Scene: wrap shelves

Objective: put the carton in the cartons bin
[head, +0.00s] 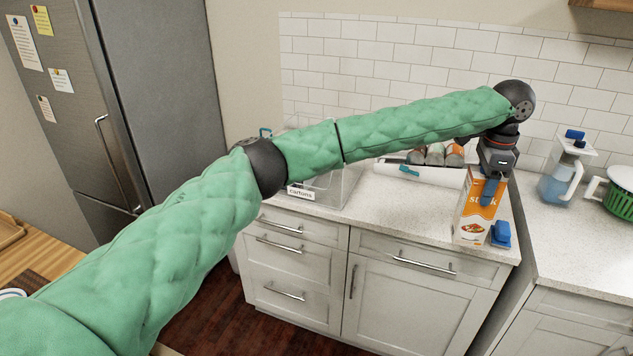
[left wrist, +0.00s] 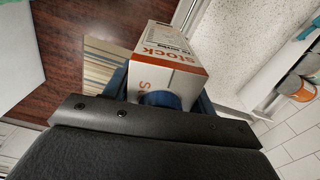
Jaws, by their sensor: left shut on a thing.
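The carton (head: 468,212), an orange and white box with "stock" lettering, is upright at the right end of the counter in the head view. My left gripper (head: 490,192) is shut on it from above. In the left wrist view the carton (left wrist: 170,62) sits between the blue fingers (left wrist: 165,98). I cannot tell whether its base touches the counter. The clear cartons bin (head: 345,188), labelled "cartons" (head: 301,193), stands on the counter to the left, partly hidden behind my left arm. My right gripper is not in view.
A blue object (head: 501,234) is beside the carton. A white rack with several cans (head: 435,155) stands at the back of the counter (head: 400,205). A blue pitcher (head: 557,184) and a green colander (head: 618,198) are on the right counter. The fridge (head: 160,90) is at left.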

